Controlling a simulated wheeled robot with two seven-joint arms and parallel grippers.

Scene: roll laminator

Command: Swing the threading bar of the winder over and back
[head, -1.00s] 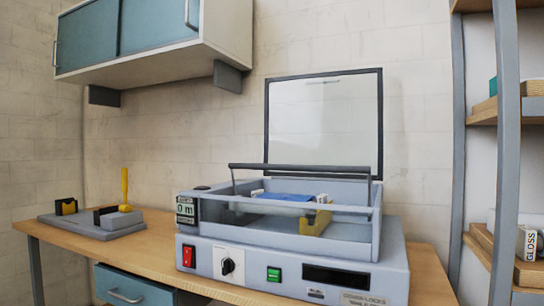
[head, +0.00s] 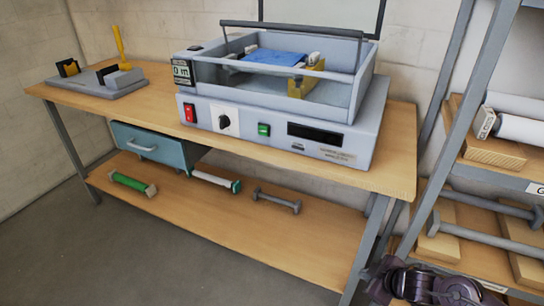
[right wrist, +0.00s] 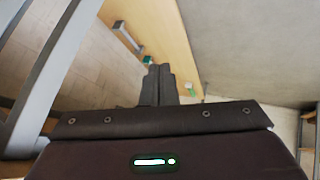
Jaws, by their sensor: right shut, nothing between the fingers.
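The grey laminator (head: 270,135) stands on the wooden bench, with its open-topped winder housing above the control panel. The dark threading bar (head: 295,29) spans the housing at its back side, raised on thin side arms. A blue roll or sheet (head: 274,60) with a yellow block lies inside the housing. My right gripper (right wrist: 160,82) is shut and empty in the right wrist view, with its dark fingers together, well away from the bar. In the head view my right arm shows at the lower right, below and right of the bench. My left gripper is not in view.
The bench (head: 390,178) has a lower shelf with a green roll (head: 132,184), a white roll (head: 215,179) and a grey bar (head: 277,200). A blue drawer (head: 150,144) hangs underneath. A rack (head: 455,110) stands at the right. The floor in front is clear.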

